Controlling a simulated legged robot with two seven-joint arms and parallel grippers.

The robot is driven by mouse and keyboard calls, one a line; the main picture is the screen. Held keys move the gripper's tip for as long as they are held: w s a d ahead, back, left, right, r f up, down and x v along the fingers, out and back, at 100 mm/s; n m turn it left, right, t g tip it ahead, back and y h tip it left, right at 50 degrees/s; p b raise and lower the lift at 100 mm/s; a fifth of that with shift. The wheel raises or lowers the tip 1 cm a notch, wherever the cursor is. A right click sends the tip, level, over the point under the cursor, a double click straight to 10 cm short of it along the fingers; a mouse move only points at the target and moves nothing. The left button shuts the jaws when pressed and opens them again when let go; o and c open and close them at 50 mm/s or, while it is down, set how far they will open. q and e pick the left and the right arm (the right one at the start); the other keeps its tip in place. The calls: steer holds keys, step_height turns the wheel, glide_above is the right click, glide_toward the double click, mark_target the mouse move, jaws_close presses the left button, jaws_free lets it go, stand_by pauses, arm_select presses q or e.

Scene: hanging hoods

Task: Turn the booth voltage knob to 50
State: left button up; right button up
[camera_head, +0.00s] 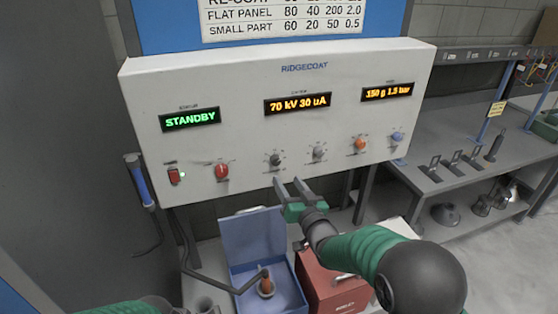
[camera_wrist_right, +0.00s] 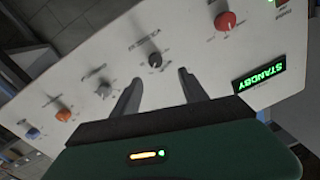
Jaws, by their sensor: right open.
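The white RIDGECOAT control panel (camera_head: 240,140) has a row of knobs under its displays. The middle display (camera_head: 297,104) reads 70 kV 30 uA. A black knob (camera_head: 275,160) sits below it and also shows in the right wrist view (camera_wrist_right: 155,60); its small label is unreadable, so I cannot confirm that it is the voltage knob. My right gripper (camera_head: 288,181) is open and empty just below the black knob. In the right wrist view its fingertips (camera_wrist_right: 159,77) point toward the knob, one to each side, apparently short of it. My left gripper is out of view.
Neighbouring knobs are red (camera_head: 221,171), grey (camera_head: 318,152), orange (camera_head: 360,143) and blue (camera_head: 397,136). A red switch (camera_head: 174,176) is at the left. The left display (camera_head: 190,119) reads STANDBY. An open blue box (camera_head: 245,236) and a red case (camera_head: 322,284) stand below the panel.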

mark_target(278, 162)
steer(key=x, duration=0.3)
steer(key=p+x, duration=0.1)
steer(key=x, duration=0.2)
steer(key=d+p+x, duration=0.1)
steer(key=x, duration=0.2)
steer(key=shift+w+f, duration=0.3)
steer(key=shift+w, duration=0.15)
steer(key=shift+w+d+r, duration=0.1)
steer(key=shift+w+d, duration=0.05)
steer(key=shift+a, duration=0.65)
steer(key=c, duration=0.4)
steer(key=shift+a, duration=0.1)
steer(key=shift+c, duration=1.3)
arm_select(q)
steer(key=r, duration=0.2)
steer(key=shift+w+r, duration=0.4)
arm_select(e)
steer(key=shift+w+d, duration=0.15)
steer(key=shift+d, duration=0.2)
jaws_close()
